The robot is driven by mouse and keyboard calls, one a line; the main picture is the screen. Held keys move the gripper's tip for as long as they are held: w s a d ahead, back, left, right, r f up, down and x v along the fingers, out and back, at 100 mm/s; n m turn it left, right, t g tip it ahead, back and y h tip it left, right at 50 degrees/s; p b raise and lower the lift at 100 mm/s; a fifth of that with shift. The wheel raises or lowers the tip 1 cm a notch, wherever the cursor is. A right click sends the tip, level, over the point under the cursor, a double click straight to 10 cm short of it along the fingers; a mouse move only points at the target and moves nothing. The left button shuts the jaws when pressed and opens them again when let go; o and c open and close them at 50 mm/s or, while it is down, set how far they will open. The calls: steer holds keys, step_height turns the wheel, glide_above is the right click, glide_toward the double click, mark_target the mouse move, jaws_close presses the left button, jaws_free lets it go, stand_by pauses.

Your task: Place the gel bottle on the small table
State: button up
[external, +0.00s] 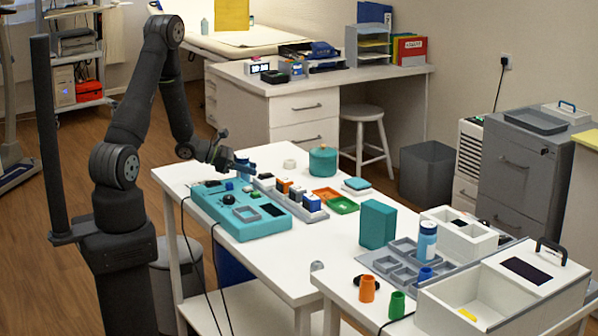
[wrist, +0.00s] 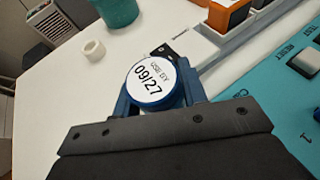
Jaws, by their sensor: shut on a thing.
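My gripper (external: 240,166) is above the far left part of the white table (external: 295,266), beyond the teal device. In the wrist view its blue fingers (wrist: 160,100) are shut around a round blue container (wrist: 155,82) with a white top label reading 09/27. The container's lower body is hidden there, so I cannot tell whether it is the gel bottle.
The teal device (external: 240,222) and a row of small boxes (external: 290,195) lie close to my gripper. A teal pot (external: 322,161) and a white ring (wrist: 93,49) stand beyond. A teal block (external: 377,224), grey tray (external: 392,268) and white bins (external: 460,235) crowd the right.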

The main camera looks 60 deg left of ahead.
mark_target(248, 157)
steer(key=shift+r, duration=0.8)
steer(key=r, duration=0.3)
steer(key=shift+d, duration=0.35)
steer(key=s+d+r, duration=0.3)
steer(key=d+r, duration=0.3)
steer(key=d, duration=0.4)
steer(key=shift+d+r, duration=0.2)
steer(key=shift+d, duration=0.05)
steer(key=w+d, duration=0.1)
steer(key=w, duration=0.2)
steer(key=w+d+n+y, duration=0.1)
steer(key=w, duration=0.3)
steer(key=w+d+n+y, duration=0.1)
steer(key=w, duration=0.3)
steer(key=shift+w+d+f+t, duration=0.1)
steer(key=shift+d+f+t, duration=0.1)
steer(key=shift+d+t, duration=0.1)
